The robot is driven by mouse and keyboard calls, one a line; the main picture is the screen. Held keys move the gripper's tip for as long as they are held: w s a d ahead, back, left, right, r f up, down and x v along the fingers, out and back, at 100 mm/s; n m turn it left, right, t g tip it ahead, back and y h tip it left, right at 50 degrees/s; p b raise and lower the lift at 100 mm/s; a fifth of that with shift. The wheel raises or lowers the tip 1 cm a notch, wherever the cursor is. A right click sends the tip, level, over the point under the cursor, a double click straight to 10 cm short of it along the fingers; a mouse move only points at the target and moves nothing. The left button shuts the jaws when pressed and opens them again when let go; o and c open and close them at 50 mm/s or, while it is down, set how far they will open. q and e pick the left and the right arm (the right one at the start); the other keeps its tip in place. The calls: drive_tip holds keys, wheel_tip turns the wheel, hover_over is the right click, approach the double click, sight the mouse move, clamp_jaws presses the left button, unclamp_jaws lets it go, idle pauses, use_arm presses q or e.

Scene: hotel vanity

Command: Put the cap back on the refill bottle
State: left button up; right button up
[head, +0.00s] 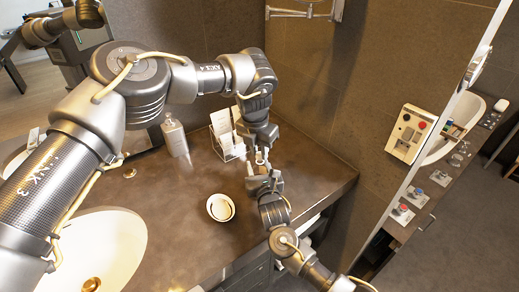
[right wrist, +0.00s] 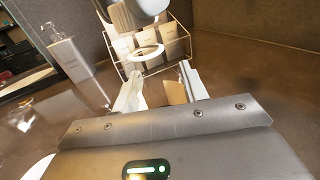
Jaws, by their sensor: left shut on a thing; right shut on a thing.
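My left gripper (head: 258,147) reaches in above my right gripper (head: 262,171), near the counter's right part, with their fingertips facing each other closely. A small pale thing (head: 260,157) shows between them, mostly hidden by the fingers. In the right wrist view, a tan piece, seemingly the refill bottle (right wrist: 175,92), sits between my right fingers (right wrist: 160,85). A white ring, seemingly the cap (right wrist: 147,52), shows just beyond them, below the grey end of my left gripper (right wrist: 145,8). Whether ring and bottle touch, I cannot tell.
A wire holder with white cards (head: 227,134) stands behind the grippers. A grey pump dispenser (head: 174,137) stands left of it. A round white dish (head: 220,207) lies on the dark counter (head: 190,225), near a white basin (head: 115,240). A wall panel (head: 410,133) is at right.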

use_arm(q)
drive_tip(key=shift+f, duration=0.45)
drive_tip(key=m, duration=0.4)
drive_tip(key=shift+w+m+g, duration=0.1)
drive_tip(key=shift+m+g, duration=0.2)
drive_tip(key=shift+m, duration=0.1)
drive_tip(key=m, duration=0.5)
drive_tip(key=shift+w+a+g+h, duration=0.1)
drive_tip(key=shift+g+h, duration=0.3)
drive_tip(key=m, duration=0.6)
drive_tip(key=shift+w+m+g, duration=0.1)
drive_tip(key=shift+m+g, duration=0.2)
drive_tip(key=shift+g, duration=0.1)
drive_tip(key=m, duration=0.3)
drive_tip(key=shift+g, duration=0.3)
drive_tip(key=o, duration=0.9)
